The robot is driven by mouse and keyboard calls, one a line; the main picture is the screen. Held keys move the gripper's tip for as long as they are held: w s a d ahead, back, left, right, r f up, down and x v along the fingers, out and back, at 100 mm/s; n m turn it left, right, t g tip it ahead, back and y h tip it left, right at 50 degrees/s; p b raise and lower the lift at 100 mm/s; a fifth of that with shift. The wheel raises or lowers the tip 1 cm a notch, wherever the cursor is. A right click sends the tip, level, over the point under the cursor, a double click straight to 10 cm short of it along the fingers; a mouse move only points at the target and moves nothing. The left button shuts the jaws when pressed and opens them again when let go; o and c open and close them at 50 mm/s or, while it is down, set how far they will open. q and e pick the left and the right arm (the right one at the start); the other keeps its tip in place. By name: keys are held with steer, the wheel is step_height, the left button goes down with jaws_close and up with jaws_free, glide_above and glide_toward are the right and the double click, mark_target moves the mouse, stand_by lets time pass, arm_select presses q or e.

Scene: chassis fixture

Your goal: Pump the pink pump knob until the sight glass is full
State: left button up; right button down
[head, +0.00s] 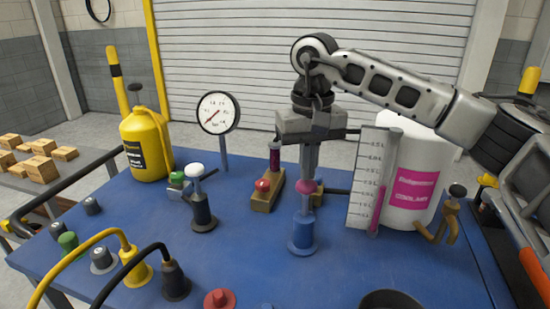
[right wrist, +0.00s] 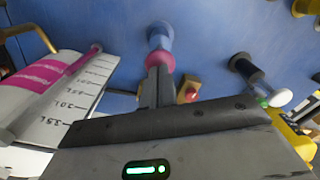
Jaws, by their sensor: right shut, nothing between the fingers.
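The pink pump knob (head: 309,187) sits on top of the blue pump body (head: 302,232), with a short stretch of stem between them. My right gripper (head: 309,176) points straight down over the knob, fingers shut and empty, the tips at or very near its top. The right wrist view also shows the knob (right wrist: 182,62) at the fingertips and the blue pump (right wrist: 160,38) beyond. The sight glass (head: 377,210) stands by a white scale board (head: 362,185); pink fluid fills its lower part, and the upper part looks clear. My left gripper is not in view.
A white coolant tank (head: 418,180) stands right of the scale. A white-knobbed black pump (head: 203,212), a red button on a wooden block (head: 263,190) and a pressure gauge (head: 218,112) stand left.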

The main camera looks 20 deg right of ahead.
step_height(320, 180, up, 6)
steer(key=p, duration=0.4)
steer(key=shift+p, duration=0.3)
steer(key=shift+f, duration=0.1)
